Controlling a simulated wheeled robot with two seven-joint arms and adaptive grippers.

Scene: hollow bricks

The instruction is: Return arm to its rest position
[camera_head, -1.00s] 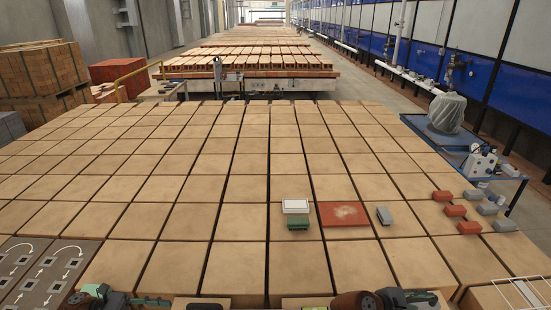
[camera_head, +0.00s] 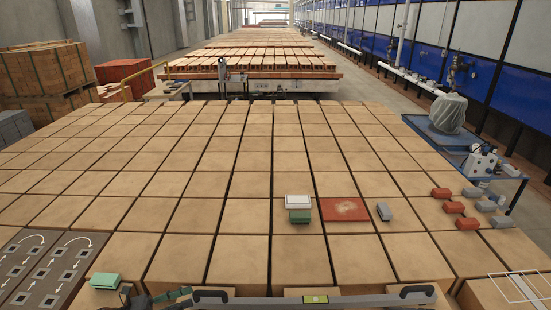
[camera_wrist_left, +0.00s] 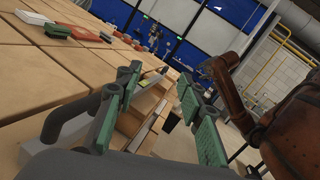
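My left gripper (camera_head: 152,297) shows at the bottom left edge of the head view, low over the near bricks. In the left wrist view its two green-padded fingers (camera_wrist_left: 157,88) are spread apart with nothing held between them. My right gripper is not in view. The lower part of my left arm is cut off by the head view's bottom edge.
A grey spirit level (camera_head: 315,299) lies along the near edge, beside the left gripper. A white and green stack (camera_head: 298,210), a red slab (camera_head: 345,212), a grey block (camera_head: 384,211) and several red and grey blocks (camera_head: 466,224) lie farther right. Broad brick tops are clear.

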